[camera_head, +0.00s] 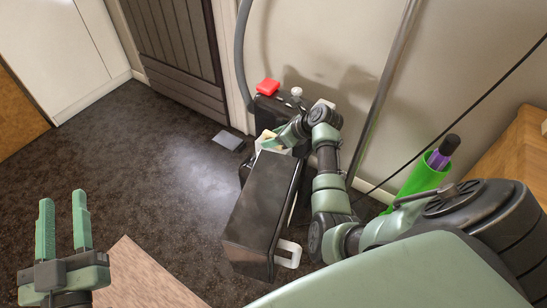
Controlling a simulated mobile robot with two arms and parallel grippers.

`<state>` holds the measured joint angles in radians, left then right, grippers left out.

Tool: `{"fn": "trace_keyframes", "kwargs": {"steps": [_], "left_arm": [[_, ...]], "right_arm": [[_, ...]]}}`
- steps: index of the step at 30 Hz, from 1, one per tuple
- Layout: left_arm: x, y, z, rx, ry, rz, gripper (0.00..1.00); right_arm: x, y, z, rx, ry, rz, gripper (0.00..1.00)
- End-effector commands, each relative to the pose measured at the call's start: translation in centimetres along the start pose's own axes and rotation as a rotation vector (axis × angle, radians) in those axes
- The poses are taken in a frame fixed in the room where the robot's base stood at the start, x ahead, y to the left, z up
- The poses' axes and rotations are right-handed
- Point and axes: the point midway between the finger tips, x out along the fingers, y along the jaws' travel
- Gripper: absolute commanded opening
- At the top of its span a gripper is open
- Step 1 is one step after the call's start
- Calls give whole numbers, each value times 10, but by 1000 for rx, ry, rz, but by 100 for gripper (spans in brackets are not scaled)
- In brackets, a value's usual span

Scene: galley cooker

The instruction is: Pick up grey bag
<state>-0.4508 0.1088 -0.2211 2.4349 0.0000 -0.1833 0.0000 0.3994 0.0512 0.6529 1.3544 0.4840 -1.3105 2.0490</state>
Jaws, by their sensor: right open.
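A small flat grey item (228,140), which may be the grey bag, lies on the dark floor near the foot of the dark panelled door. I cannot tell for sure that it is a bag. My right gripper (268,142) is open at the far end of a tall black box, to the right of the grey item and apart from it. Pale material shows around its fingers, and I cannot tell whether they touch it. My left gripper (62,203) is open and empty at the lower left, its fingers pointing up in the picture.
The black box (258,215) with a white handle (289,253) stands mid-floor. A red object (267,87) sits behind it by the wall. A green holder (415,183) with a purple item (440,156) is at right. The left floor is clear.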

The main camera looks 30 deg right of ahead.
Motion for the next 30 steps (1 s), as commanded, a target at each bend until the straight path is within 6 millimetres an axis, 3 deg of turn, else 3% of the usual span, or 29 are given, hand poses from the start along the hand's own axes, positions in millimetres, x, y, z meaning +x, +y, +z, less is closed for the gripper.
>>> {"fn": "trace_keyframes", "kwargs": {"steps": [5, 9, 10, 30], "left_arm": [[0, 0, 0, 0, 0, 0, 38], [0, 0, 0, 0, -1, 0, 38], [0, 0, 0, 0, -2, 0, 38], [0, 0, 1, 0, -4, -1, 38]], "right_arm": [[0, 0, 0, 0, 0, 0, 43], [0, 0, 0, -1, 0, 0, 4], [0, 0, 0, 0, 0, 0, 0], [0, 0, 0, 0, 0, 0, 0]]}}
